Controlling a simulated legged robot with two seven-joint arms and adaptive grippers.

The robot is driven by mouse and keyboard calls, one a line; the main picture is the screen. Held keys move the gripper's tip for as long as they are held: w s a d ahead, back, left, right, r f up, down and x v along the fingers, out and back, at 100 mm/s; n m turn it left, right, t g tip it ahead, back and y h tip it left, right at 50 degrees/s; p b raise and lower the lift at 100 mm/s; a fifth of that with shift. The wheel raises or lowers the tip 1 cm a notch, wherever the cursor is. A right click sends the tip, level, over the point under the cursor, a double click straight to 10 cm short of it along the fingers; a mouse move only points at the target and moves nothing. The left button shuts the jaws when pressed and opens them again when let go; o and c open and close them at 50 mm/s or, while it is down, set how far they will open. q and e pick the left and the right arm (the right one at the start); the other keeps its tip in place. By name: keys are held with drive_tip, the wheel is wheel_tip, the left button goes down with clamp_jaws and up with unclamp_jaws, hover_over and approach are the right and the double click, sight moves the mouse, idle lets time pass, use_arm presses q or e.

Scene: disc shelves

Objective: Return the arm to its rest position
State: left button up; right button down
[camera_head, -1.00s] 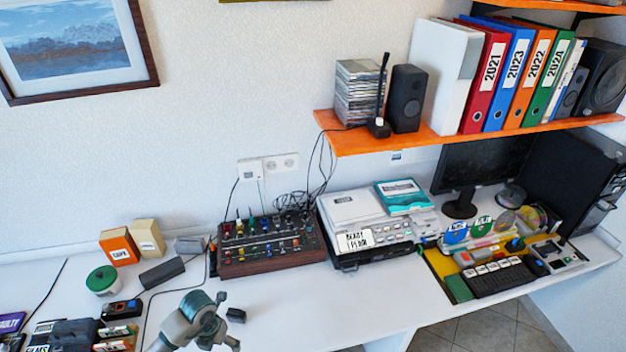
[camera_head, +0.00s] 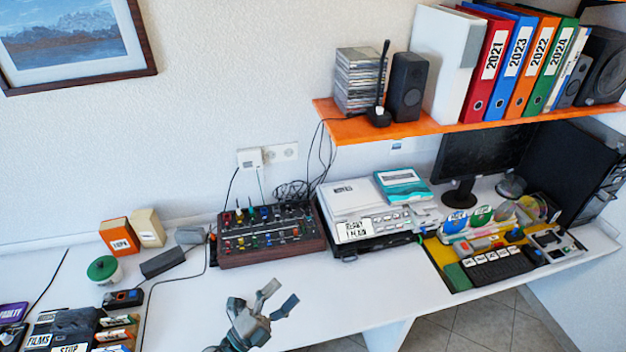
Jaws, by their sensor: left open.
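My left gripper (camera_head: 267,302) is grey, with its fingers spread apart and nothing between them. It is over the white desk (camera_head: 350,300) near the bottom middle of the head view, in front of the mixer box. Its arm comes in from the bottom edge, and most of that arm is out of the picture. My right gripper is not in view.
A wood-sided mixer (camera_head: 268,237) stands behind the gripper, with a white disc device (camera_head: 352,210) to its right. A keyboard (camera_head: 497,270) lies farther right. Boxes (camera_head: 121,236) and a green-lidded jar (camera_head: 103,270) stand left. An orange shelf (camera_head: 400,131) hangs above. The desk around the gripper is clear.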

use_arm(q)
drive_tip(key=s+a+f+n+y, duration=0.1)
drive_tip(key=a+f+n+y, duration=1.55)
drive_tip(key=n, duration=0.45)
drive_tip(key=s+d+f+n+g, duration=0.1)
drive_tip(key=s+f+g, duration=0.5)
drive_tip(key=s, duration=0.4)
drive_tip(key=s+d+f+n+g, duration=0.1)
drive_tip(key=s+f+n+g, duration=0.1)
drive_tip(key=s+f+g, duration=0.45)
wheel_tip(320, 180, down, 15)
drive_tip(key=s, duration=0.3)
drive_tip(key=s+f, duration=0.5)
drive_tip(key=f, duration=0.3)
drive_tip(key=s+a+f+g, duration=0.1)
drive_tip(key=s+f, duration=0.4)
drive_tip(key=f, duration=0.3)
drive_tip(key=s+a+f, duration=0.1)
drive_tip(key=s+f, duration=0.4)
drive_tip(key=f, duration=0.3)
drive_tip(key=shift+f+m, duration=0.3)
drive_tip(key=shift+f, duration=0.05)
